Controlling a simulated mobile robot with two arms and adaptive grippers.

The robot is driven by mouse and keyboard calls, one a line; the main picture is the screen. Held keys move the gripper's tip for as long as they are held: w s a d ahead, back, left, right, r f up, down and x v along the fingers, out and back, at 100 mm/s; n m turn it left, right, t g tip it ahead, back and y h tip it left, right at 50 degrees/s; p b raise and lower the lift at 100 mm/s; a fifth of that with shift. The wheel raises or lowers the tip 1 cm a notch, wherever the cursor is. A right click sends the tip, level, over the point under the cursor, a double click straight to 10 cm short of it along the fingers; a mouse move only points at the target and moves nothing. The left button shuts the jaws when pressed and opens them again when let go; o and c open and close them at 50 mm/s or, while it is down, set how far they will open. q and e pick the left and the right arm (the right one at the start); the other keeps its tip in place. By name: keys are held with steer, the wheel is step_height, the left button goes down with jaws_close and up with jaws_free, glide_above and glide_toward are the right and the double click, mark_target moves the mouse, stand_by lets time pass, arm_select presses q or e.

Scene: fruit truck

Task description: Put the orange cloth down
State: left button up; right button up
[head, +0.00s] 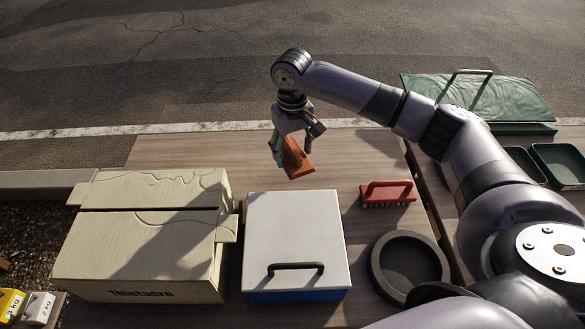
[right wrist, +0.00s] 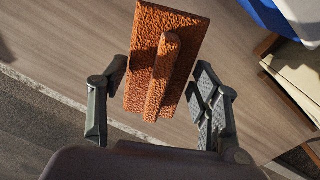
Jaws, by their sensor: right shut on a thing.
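The orange cloth (head: 297,160), rough-textured with a raised ridge along its middle, hangs tilted at my right gripper (head: 290,146), over the far part of the wooden table (head: 200,150). In the right wrist view the cloth (right wrist: 178,30) lies between the two fingers of my right gripper (right wrist: 160,85), which is shut on it. I cannot tell exactly how far the cloth is above the tabletop. My left gripper is not in view.
Nearer stand a cardboard box (head: 130,255), a white-lidded blue box (head: 296,230) with a black handle, a red brush (head: 388,192) and a dark round bowl (head: 376,270). A green-covered case (head: 490,100) is at right. Bare wood surrounds the cloth.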

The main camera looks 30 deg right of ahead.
mark_target(292, 149)
step_height(292, 149, down, 7)
steer(key=shift+f, duration=0.2)
stand_by(0.4)
steer(key=o, duration=1)
steer(key=shift+f, duration=0.1)
step_height(292, 149, up, 12)
steer(key=shift+r, duration=0.15)
